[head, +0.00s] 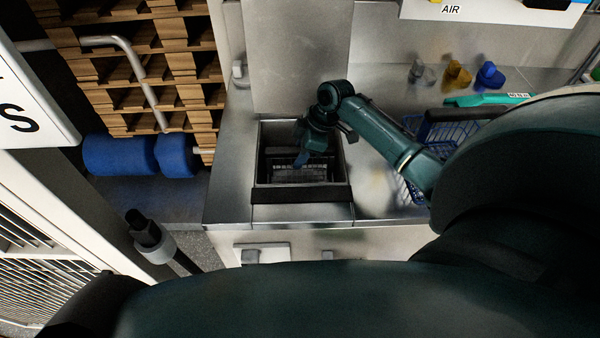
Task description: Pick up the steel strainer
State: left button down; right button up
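The steel strainer looks to be the grey, slatted or perforated piece (318,174) low inside a square dark basin (254,160) set in the steel counter. My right gripper (303,160) reaches down into the basin from the right, above and partly in front of this piece. Its fingers are small and dark against the basin, so I cannot tell whether they are open or shut, or whether they touch the strainer. My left gripper is not in view.
A blue wire basket (413,190) stands right of the basin, partly behind my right arm. Small grey, yellow and blue items (489,75) and a teal item (480,100) lie further right. Stacked wooden pallets (145,65) and blue rollers (120,155) are at left.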

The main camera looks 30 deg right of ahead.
grip_shut()
jog(key=shift+r, duration=0.15)
dwell(0.5)
